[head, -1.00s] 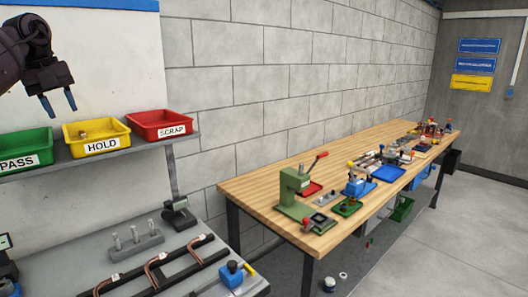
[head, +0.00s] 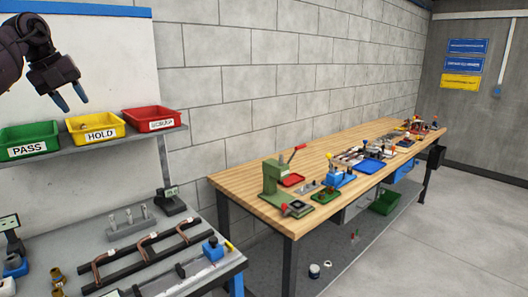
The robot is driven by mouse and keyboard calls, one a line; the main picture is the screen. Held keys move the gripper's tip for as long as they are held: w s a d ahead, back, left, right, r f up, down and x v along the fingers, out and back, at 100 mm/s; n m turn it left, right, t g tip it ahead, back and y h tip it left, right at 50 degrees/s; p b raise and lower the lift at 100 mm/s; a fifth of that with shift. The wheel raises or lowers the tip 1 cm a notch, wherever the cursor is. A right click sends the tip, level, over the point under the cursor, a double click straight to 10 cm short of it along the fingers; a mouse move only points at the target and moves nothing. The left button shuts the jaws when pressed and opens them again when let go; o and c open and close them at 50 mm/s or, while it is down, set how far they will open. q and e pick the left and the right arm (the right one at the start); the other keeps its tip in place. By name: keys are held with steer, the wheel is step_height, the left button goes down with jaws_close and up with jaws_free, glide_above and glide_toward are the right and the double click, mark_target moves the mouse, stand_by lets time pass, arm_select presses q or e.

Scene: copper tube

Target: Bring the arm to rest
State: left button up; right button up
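My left gripper (head: 70,100) shows at the upper left, with its two blue fingertips apart and nothing between them. It hangs above the shelf, over the yellow HOLD bin (head: 97,128), in front of the white board. The HOLD bin has a small brownish piece in it. The green PASS bin (head: 28,142) stands to its left and the red SCRAP bin (head: 152,118) to its right. Bent copper tubes (head: 150,241) lie across black rails on the grey bench below. My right gripper is not in view.
The grey bench (head: 215,275) carries a block with upright pins (head: 127,222), a dark device (head: 170,202), a blue fixture (head: 213,247) and brass fittings (head: 58,276). A wooden workbench (head: 245,187) with several tools runs along the wall. Floor at the right is clear.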

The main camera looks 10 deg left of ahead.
arm_select(q)
steer(key=w+d+r+m+t+h, duration=0.3)
steer(key=w+d+h, duration=0.1)
steer(key=d, duration=0.5)
steer(key=w+d+r+m+t+h, duration=0.3)
steer(key=w+d+r+h, duration=0.1)
steer(key=d, duration=0.6)
steer(key=w+d+f+n+t+h, duration=0.2)
steer(key=d+f+n+t+h, duration=0.25)
steer(key=d+f, duration=0.75)
steer(key=s+f+n+t+y, duration=0.1)
steer(key=s+f+n+y, duration=0.2)
steer(key=f+n, duration=0.5)
steer(key=s+f+n+t+y+b, duration=0.1)
steer(key=s+f+n+y, duration=0.25)
steer(key=f, duration=0.85)
steer(key=s+f+n+t+y, duration=0.1)
steer(key=s+f+n+y, duration=0.25)
steer(key=f+n, duration=0.5)
steer(key=s+a+f+n+g+y, duration=0.1)
steer(key=s+f+n+g+y, duration=0.1)
steer(key=s+f, duration=1.2)
steer(key=s+a+f+n+g+y+b, duration=0.1)
steer(key=s+f+n+g, duration=0.3)
steer(key=s+f, duration=1)
steer(key=shift+s+a+n+y, duration=0.3)
steer(key=shift+s+n+y, duration=0.6)
steer(key=shift+s, duration=0.25)
